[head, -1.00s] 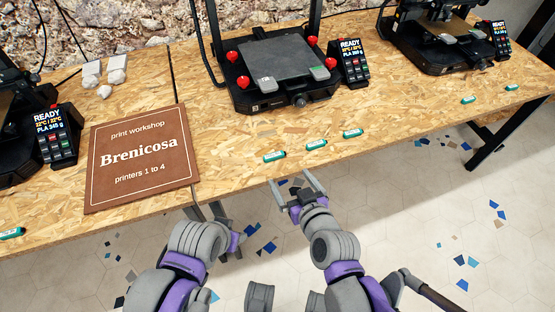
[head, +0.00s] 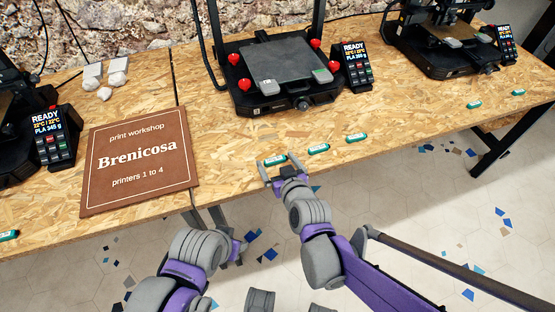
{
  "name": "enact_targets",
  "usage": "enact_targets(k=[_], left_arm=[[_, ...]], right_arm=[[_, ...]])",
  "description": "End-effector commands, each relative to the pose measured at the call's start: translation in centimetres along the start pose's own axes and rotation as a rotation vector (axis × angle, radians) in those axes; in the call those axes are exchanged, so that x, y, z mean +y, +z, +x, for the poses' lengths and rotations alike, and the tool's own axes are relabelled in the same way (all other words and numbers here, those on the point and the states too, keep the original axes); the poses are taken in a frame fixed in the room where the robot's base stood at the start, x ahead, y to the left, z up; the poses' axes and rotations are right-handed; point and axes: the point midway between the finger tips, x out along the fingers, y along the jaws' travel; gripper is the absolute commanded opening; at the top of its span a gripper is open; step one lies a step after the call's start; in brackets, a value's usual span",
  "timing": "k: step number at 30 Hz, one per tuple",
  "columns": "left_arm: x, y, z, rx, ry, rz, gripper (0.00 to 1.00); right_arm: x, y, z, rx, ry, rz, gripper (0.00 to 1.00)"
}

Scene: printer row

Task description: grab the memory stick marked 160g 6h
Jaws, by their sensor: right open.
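Three small green memory sticks with white labels lie in a row near the table's front edge: a left one (head: 274,160), a middle one (head: 318,149) and a right one (head: 357,138). Two more sticks lie at the right, one here (head: 474,105) and one here (head: 518,93), and another (head: 9,235) lies at the far left. The label writing is too small to read. My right gripper (head: 279,165) is open, with its fingers at the left stick of the row; I cannot tell if they touch it. My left gripper (head: 241,246) is low in front of the table; its jaws are unclear.
A printer (head: 283,62) with red knobs and a display (head: 354,66) stands behind the row. A second printer (head: 445,55) stands at the right. A brown Brenicosa sign (head: 140,185) lies at the left. Bare table (head: 222,140) lies between sign and sticks.

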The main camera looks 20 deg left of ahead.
Motion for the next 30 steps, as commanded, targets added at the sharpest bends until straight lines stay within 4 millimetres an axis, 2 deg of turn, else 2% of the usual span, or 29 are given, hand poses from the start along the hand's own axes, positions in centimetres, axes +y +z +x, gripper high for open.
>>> enact_targets(k=[6,18,19,26,30], left_arm=[[0.0,0.0,0.0,0.0,0.0,0.0,0.5],[0.0,0.0,0.0,0.0,0.0,0.0,0.5],[0.0,0.0,0.0,0.0,0.0,0.0,0.5],[0.0,0.0,-0.1,0.0,0.0,0.0,0.5],[0.0,-0.3,-0.8,0.003,0.0,0.0,0.5]], right_arm=[[0.0,0.0,0.0,0.0,0.0,0.0,1.0],[0.0,0.0,0.0,0.0,0.0,0.0,0.28],[0.0,0.0,0.0,0.0,0.0,0.0,0.24],[0.0,-0.2,-0.1,0.0,0.0,0.0,0.24],[0.0,-1.6,-0.7,0.001,0.0,-0.001,0.24]])
